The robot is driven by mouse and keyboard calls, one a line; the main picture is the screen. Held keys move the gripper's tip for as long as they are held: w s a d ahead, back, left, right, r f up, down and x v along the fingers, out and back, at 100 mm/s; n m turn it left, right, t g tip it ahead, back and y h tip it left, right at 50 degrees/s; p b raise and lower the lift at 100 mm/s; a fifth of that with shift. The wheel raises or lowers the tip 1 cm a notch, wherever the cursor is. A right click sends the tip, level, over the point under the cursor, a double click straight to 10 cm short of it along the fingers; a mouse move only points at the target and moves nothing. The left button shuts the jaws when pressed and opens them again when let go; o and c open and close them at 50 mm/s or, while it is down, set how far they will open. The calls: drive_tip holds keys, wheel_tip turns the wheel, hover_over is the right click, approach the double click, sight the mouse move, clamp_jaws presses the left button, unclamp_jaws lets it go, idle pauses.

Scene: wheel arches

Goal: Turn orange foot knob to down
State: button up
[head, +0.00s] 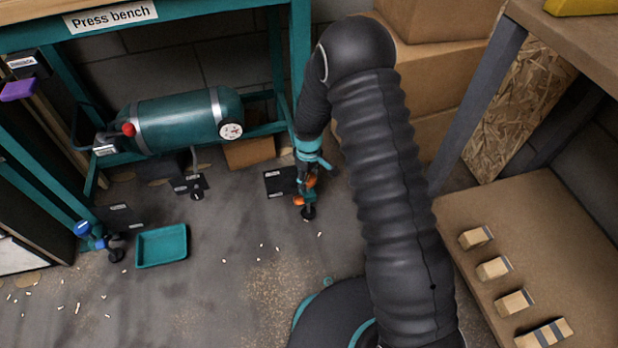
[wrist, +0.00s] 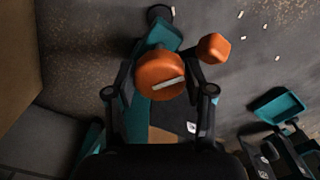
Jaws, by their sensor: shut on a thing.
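The orange foot knob (wrist: 160,75) is round, with a pale bar across its face. In the wrist view the bar lies nearly level, its right end slightly higher. My gripper (wrist: 161,68) has one finger on each side of the knob and is shut on it. In the head view my gripper (head: 307,172) is low at the foot of the teal bench leg, and the orange knob (head: 311,181) shows only in part beside it. A second, smaller orange piece (wrist: 213,47) sticks out to the right of the knob in the wrist view.
A teal tank (head: 185,118) with a gauge lies on the bench's lower frame. A blue knob (head: 82,229) is on another foot at left, near a teal tray (head: 162,246). Cardboard boxes (head: 435,80) stand behind my arm. The floor in front has scattered pale bits.

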sight(309, 176)
drive_tip(key=shift+w, duration=0.1)
idle(0.4)
drive_tip(key=o, duration=1.2)
drive_tip(key=shift+c, duration=0.2)
wheel_tip(309, 176, up, 12)
